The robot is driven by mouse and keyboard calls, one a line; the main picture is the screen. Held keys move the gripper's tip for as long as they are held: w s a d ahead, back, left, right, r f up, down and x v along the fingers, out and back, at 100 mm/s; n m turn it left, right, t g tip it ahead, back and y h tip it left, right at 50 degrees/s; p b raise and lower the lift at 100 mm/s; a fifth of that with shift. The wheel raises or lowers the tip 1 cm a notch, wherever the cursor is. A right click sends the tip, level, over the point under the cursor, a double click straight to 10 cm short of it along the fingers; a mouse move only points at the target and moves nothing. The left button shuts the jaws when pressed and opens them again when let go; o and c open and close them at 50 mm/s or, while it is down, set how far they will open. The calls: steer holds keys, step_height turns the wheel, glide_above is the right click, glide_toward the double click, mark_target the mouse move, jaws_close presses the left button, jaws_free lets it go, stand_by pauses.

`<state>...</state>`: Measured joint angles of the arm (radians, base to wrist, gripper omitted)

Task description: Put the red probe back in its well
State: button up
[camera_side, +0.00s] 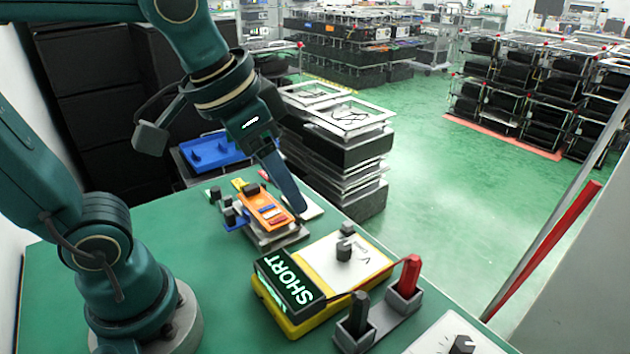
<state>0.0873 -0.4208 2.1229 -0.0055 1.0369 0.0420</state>
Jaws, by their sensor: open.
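The red probe (411,276) stands about upright at the right grey well (403,302), with its lower end hidden inside the well's walls. The black probe (360,310) stands in the left grey well (352,338). A thin lead runs from the yellow meter (325,316) toward the red probe. The meter's dark display (288,281) reads SHORT in lit letters. My gripper (297,208) is well behind and left of the probes, above the table beside the orange fixture (263,208). It is open, with nothing seen in it; its fingers are seen nearly edge-on.
The orange fixture carries small coloured pieces and dark knobs. The meter's cream face has a grey knob (344,248). A white panel with a dial (462,345) lies at front right. The green table (215,305) is bare left of the meter. Stacked black trays (335,160) stand behind.

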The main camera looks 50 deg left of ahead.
steer(key=s+a+f+n+t, duration=0.1)
steer(key=s+a+f, duration=0.1)
steer(key=s+f, duration=0.1)
steer(key=shift+s+f, duration=0.3)
steer(key=shift+s, duration=0.45)
